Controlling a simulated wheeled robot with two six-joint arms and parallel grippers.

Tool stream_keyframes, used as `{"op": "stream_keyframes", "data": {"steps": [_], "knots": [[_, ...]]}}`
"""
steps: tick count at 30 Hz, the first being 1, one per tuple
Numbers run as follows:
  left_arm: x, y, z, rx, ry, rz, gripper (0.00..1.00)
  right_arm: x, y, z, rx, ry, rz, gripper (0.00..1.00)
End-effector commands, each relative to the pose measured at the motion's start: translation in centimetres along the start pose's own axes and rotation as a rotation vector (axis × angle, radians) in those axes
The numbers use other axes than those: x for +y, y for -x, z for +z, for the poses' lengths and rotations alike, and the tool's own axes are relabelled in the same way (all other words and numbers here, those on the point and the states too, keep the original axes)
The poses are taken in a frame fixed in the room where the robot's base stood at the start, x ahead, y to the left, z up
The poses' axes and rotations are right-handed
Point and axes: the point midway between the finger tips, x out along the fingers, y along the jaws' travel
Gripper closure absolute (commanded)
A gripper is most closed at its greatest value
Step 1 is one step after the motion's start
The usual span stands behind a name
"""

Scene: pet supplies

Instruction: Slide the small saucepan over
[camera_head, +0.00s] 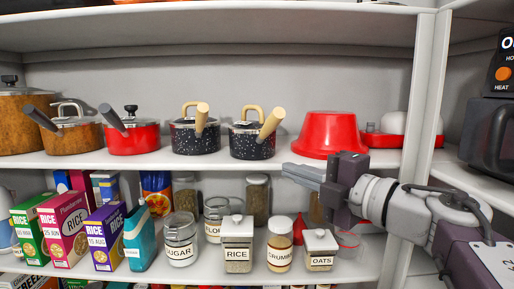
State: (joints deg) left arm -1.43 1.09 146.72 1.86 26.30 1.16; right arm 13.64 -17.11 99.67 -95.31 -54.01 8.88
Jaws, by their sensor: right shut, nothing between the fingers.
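Several lidded saucepans stand in a row on the middle shelf (205,164). Two are dark speckled with cream handles: one (195,140) at the centre and one (252,146) to its right. A red saucepan (134,139) with a dark handle and a brown saucepan (77,138) stand further left. I cannot tell which one the task calls small. My right gripper (288,173) comes in from the right, shut and empty. Its fingers point left, below and right of the right speckled pan in the picture, apart from it. My left gripper is not in view.
An upturned red bowl (330,134) stands right of the pans, above my gripper in the picture. A white upright (420,100) divides the shelving near my right arm. The lower shelf holds rice boxes (64,230) and jars (237,245). A large brown pot (15,125) stands far left.

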Motion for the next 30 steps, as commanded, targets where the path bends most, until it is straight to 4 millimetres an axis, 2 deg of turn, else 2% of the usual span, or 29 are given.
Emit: {"op": "stream_keyframes", "data": {"steps": [6,8,16,18,24,30], "knots": [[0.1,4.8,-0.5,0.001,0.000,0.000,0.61,1.0,-2.7,-0.1,0.005,-0.009,-0.008,1.00],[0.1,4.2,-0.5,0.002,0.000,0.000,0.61,0.2,-4.1,-0.1,0.005,-0.007,-0.005,1.00],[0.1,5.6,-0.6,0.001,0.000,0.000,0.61,0.0,-10.0,0.0,0.003,-0.006,-0.005,1.00],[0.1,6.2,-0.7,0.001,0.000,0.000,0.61,0.2,-10.9,1.0,-0.002,-0.006,-0.005,1.00],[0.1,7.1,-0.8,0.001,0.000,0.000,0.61,0.0,-12.4,2.6,-0.002,-0.006,-0.003,1.00],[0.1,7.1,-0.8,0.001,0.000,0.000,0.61,-0.2,-12.7,2.9,-0.001,-0.004,-0.002,1.00]]}}
